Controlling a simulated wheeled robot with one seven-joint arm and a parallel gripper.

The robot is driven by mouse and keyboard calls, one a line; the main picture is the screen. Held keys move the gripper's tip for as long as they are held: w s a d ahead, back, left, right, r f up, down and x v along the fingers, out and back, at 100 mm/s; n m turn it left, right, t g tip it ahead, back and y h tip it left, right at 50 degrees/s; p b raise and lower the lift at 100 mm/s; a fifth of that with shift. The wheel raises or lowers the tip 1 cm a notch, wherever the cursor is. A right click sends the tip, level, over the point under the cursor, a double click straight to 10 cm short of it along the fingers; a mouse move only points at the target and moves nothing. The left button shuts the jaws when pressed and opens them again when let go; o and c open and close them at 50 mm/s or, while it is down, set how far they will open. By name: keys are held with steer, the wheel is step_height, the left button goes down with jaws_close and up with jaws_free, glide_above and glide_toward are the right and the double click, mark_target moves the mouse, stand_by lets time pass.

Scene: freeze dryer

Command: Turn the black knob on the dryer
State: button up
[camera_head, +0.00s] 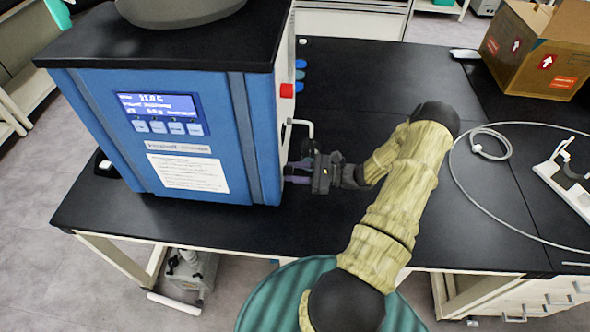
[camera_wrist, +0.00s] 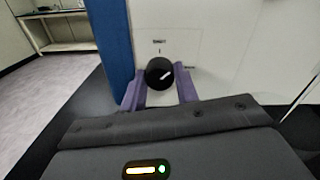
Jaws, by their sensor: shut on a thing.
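The blue freeze dryer (camera_head: 200,130) with a black top stands on the black table. Its black knob (camera_wrist: 160,73) shows in the wrist view on the white side panel, with a pale pointer mark slanting up to the right. Small printed labels sit above it and to its right. My gripper (camera_wrist: 160,90) has its two purple fingers on either side of the knob, shut on it. In the head view my gripper (camera_head: 297,173) reaches the dryer's right side from the right. The knob is hidden there.
A red button (camera_head: 287,90) and a white bent pipe (camera_head: 303,127) are on the dryer's right side, close to my gripper. A cardboard box (camera_head: 540,50), a thin cable and a white device (camera_head: 570,185) lie farther right on the table.

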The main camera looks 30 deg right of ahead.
steer(key=m+p, duration=0.2)
steer(key=m, duration=0.6)
steer(key=shift+m, duration=0.4)
steer(key=shift+w, duration=0.1)
steer(key=o, duration=1)
steer(key=shift+d, duration=0.1)
steer(key=shift+c, duration=0.2)
steer(key=shift+a, duration=0.2)
steer(key=b+v, duration=0.4)
steer(key=v, duration=1.3)
steer(key=shift+s+d+b, duration=0.2)
steer(key=shift+s+b, duration=0.05)
steer(key=shift+b, duration=0.1)
steer(key=shift+w, duration=0.15)
